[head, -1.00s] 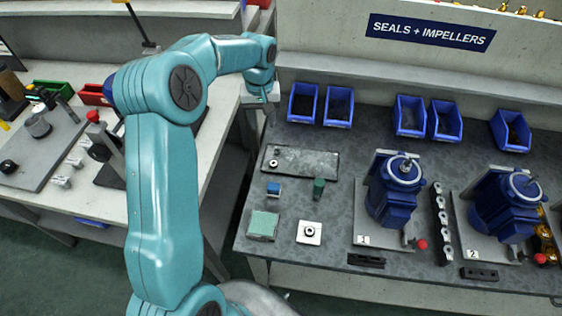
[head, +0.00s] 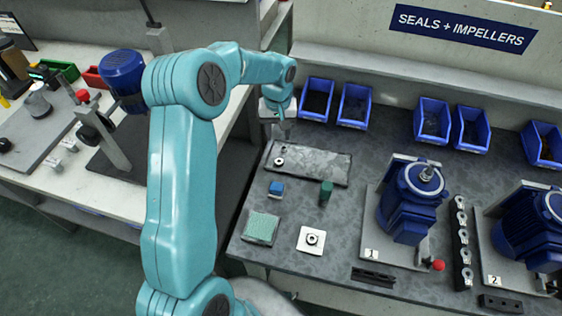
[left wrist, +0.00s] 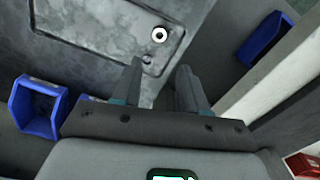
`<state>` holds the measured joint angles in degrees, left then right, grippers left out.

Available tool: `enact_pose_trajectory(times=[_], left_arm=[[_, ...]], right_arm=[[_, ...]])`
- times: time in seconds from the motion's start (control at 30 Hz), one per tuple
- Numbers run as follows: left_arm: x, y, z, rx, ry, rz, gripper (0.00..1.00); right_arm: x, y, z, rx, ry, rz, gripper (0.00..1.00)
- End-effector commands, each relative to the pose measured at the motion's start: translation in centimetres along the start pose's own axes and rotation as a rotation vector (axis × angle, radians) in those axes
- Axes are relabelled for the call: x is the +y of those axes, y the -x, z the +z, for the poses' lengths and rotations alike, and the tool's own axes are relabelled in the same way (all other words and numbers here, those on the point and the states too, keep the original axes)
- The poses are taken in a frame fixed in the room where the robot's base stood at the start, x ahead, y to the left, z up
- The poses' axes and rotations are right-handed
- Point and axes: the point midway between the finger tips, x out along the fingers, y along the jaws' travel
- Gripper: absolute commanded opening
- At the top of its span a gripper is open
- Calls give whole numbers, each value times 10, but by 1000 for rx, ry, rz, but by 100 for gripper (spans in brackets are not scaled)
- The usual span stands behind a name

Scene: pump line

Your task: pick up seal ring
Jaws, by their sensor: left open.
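A small pale seal ring (head: 280,161) with a dark centre lies on the left part of a shallow grey tray (head: 330,165) on the dark bench. In the left wrist view the ring (left wrist: 159,35) lies beyond the fingertips, with a smaller round piece (left wrist: 147,60) nearer to them. My left gripper (head: 283,132) is above the tray's back left corner, apart from the ring. In the left wrist view its two fingers (left wrist: 160,72) are spread with nothing between them. My right gripper is not in view.
Blue bins (head: 354,106) line the bench's back. In front of the tray are a blue block (head: 276,188), a green piece (head: 326,192), a green-topped pad (head: 262,228) and a white plate (head: 303,246) with a round part. Blue pumps (head: 408,205) stand to the right.

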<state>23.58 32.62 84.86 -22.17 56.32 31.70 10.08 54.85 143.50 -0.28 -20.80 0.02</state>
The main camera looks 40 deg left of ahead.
Motion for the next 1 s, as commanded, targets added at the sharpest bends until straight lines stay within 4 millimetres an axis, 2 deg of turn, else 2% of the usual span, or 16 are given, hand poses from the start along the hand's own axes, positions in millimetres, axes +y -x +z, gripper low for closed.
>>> enact_pose_trajectory(times=[0.1, 0.2, 0.47, 0.7, 1.0], left_arm=[[0, -29, 1, -5, 0, -3, 43], [0, -46, 0, -2, 1, -1, 43], [3, -69, 0, -2, -1, -2, 43], [6, -106, 2, -2, 0, -2, 43], [6, -113, 1, 1, 1, 0, 43]], right_arm=[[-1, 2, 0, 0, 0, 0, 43], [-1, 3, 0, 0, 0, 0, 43], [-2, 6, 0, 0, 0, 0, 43], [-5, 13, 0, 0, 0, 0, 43], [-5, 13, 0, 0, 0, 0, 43]])
